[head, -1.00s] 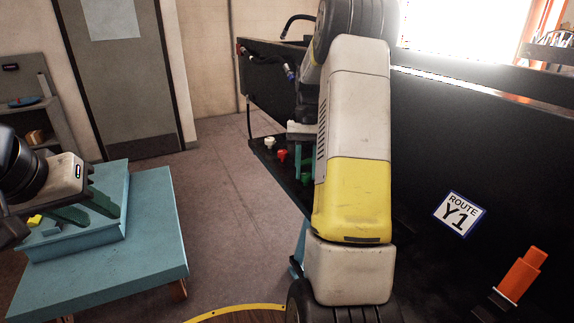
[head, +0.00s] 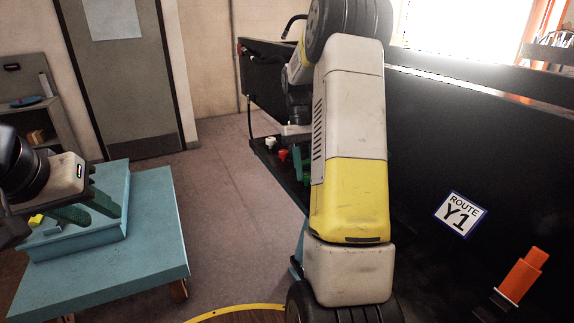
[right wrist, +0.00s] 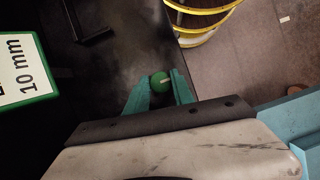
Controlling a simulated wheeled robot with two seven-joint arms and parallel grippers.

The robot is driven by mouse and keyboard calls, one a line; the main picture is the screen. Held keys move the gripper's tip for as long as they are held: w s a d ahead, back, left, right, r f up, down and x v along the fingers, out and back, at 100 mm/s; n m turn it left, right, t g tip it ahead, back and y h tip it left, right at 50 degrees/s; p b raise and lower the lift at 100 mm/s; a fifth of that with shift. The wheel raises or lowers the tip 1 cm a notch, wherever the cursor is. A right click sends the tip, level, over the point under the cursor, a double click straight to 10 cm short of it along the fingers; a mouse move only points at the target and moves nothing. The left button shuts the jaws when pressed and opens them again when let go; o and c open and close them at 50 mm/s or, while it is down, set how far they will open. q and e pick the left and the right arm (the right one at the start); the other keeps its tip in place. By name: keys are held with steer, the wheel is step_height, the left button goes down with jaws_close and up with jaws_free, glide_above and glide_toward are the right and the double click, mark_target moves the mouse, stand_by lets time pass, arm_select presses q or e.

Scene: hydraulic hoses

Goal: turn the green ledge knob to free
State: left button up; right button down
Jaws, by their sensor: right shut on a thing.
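The green ledge knob (right wrist: 159,82) shows in the right wrist view as a round green ball with a pale mark line on its top. My right gripper (right wrist: 161,92) has its two teal fingers on either side of the knob and is shut on it. In the head view my right arm covers most of this gripper and the knob. A white knob (head: 270,142) and a red knob (head: 283,154) stand on the dark ledge to the left of it. My left gripper (head: 96,205) is open and empty above the blue tray.
The blue tray (head: 120,235) stands on a blue table (head: 160,270) at the left; a small yellow thing (head: 36,220) lies in it. An orange handle (head: 523,272) stands at lower right. Floor between is clear.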

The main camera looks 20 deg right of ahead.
steer(key=c, duration=1.1)
jaws_free()
steer(key=v, duration=0.8)
steer(key=shift+f, duration=0.1)
